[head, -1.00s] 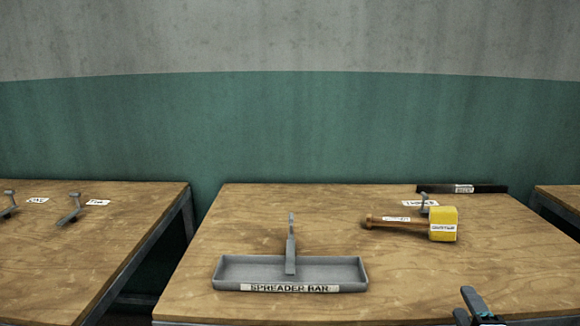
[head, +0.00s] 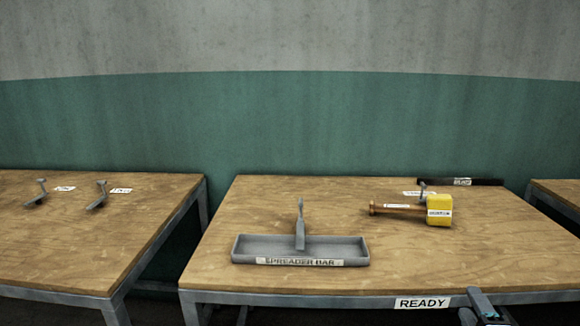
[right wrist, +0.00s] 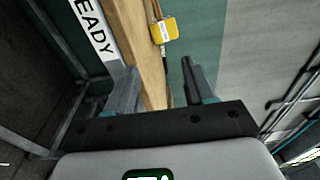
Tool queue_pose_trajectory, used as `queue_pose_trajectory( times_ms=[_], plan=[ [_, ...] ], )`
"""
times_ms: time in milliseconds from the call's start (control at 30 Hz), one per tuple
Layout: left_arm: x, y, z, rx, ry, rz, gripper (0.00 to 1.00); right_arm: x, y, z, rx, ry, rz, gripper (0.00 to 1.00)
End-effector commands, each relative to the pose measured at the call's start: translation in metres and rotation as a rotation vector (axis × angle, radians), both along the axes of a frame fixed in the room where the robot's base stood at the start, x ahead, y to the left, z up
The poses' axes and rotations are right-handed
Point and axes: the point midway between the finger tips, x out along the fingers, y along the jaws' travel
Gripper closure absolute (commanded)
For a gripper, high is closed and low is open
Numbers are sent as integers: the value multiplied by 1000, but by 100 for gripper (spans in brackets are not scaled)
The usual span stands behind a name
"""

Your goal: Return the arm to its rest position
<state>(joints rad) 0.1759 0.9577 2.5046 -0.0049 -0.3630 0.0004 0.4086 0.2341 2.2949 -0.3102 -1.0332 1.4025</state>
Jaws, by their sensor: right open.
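My right gripper (head: 482,306) is at the lower right of the head view, in front of the table's front edge beside the READY label (head: 423,302). In the right wrist view my right gripper (right wrist: 160,85) has its two fingers apart with nothing between them. My left gripper is not in view.
The table (head: 330,210) holds a grey tray (head: 350,259) marked SPREADER BAR, with a grey upright piece (head: 300,225) in it. A yellow-headed mallet (head: 438,211) and a dark bar (head: 460,182) lie at right. Another table (head: 80,240) stands at left with two grey hooked pieces.

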Motion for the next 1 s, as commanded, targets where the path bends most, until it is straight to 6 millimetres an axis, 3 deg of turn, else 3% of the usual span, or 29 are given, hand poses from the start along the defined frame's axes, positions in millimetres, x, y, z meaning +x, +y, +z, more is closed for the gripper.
queue_pose_trajectory(
  times_ms=[300, 433, 567, 667, 800, 900, 1000],
  plan=[
    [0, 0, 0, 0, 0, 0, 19, 18, 60, -72, 70, 136, 119, 47],
    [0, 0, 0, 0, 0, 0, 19, 15, 86, -112, 102, 230, 163, 47],
    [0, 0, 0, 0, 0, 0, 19, 1, 119, -164, 94, 375, 225, 47],
    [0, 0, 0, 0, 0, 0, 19, -23, 153, -217, 44, 539, 306, 47],
    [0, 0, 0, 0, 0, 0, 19, -88, 205, -298, -117, 826, 509, 47],
    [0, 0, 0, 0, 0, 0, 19, -143, 230, -337, -261, 998, 697, 47],
    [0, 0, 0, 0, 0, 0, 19, -195, 244, -361, -407, 1117, 907, 47]
  ],
)
